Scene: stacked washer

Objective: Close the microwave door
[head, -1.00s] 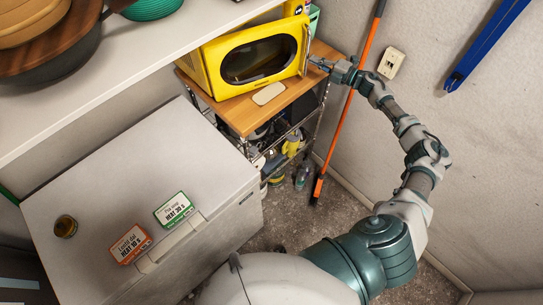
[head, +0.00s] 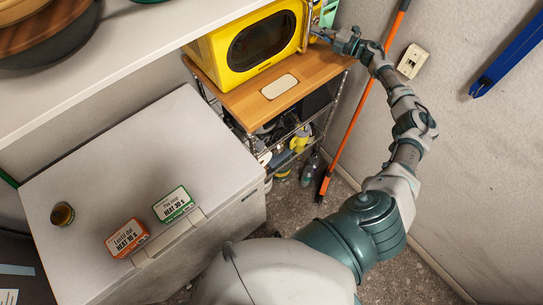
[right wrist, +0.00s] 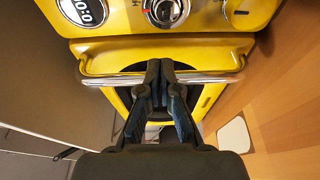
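The yellow microwave (head: 212,55) stands on a wooden shelf top, its upper part cut off by the head view's edge. Its door has a dark oval window (head: 262,42) and a chrome handle at its right side. The door looks shut or nearly shut; I cannot tell whether a small gap remains. My right gripper (head: 318,35) is at the handle. In the right wrist view the handle (right wrist: 210,79) runs crosswise at the fingers. The right fingers (right wrist: 160,72) are drawn together over the bar, with nothing clearly clamped between them. My left gripper is out of view.
The wooden shelf top (head: 315,70) carries a pale flat plate (head: 279,87) before the microwave. An orange pole (head: 365,110) leans at the wall behind my right arm. A white chest (head: 100,165) fills the left front, and a white upper shelf (head: 120,45) overhangs at left.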

